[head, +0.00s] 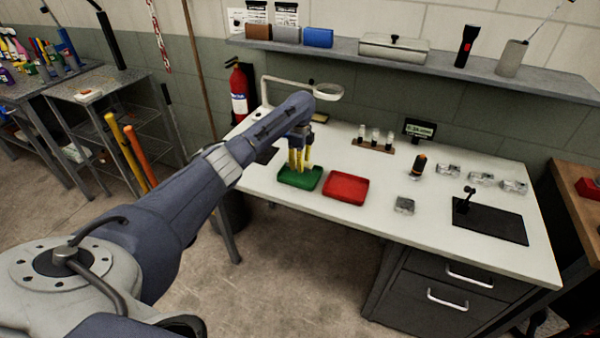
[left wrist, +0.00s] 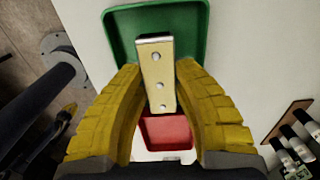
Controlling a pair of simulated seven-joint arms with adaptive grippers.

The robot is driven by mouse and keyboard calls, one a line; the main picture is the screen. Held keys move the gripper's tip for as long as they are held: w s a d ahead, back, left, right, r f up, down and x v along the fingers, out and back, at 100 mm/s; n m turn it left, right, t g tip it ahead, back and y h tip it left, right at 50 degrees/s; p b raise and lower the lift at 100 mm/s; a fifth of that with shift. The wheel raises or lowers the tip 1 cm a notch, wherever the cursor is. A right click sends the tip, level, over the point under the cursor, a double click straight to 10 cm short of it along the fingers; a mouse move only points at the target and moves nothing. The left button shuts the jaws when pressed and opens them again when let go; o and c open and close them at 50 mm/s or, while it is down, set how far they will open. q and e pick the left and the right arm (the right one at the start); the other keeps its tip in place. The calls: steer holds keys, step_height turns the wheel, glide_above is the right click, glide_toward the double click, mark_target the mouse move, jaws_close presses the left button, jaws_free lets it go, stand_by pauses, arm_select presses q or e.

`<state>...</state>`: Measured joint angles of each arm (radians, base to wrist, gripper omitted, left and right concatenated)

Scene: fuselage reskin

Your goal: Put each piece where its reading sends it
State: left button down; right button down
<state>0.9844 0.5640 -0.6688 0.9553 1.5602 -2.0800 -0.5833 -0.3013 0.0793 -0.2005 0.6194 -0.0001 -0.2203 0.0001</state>
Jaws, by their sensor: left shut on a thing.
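My left gripper (head: 300,164) has yellow fingers pointing down over the green tray (head: 288,178). In the left wrist view it is shut on a pale metal strip (left wrist: 155,72) with three holes, held between the fingers over the green tray (left wrist: 122,35). I cannot tell whether the strip touches the tray. The red tray (head: 346,188) lies just right of the green one and looks empty. Several small grey pieces (head: 404,205) (head: 480,179) sit on the table's right half. A small display (head: 419,129) shows green digits too small to read surely. My right gripper is not in view.
A wooden rack of vials (head: 374,143), an orange-and-black upright item (head: 418,166) and a black mat with a small stand (head: 491,221) are on the white table. A shelf (head: 420,66) runs above. The table's front middle is mostly clear.

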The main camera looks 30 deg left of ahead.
mark_target(300, 176)
arm_select(q)
steer(key=shift+f, duration=2.15)
steer(key=shift+f, duration=0.1)
steer(key=c, duration=1.1)
jaws_free()
step_height(300, 176, up, 12)
steer(key=shift+r, duration=0.15)
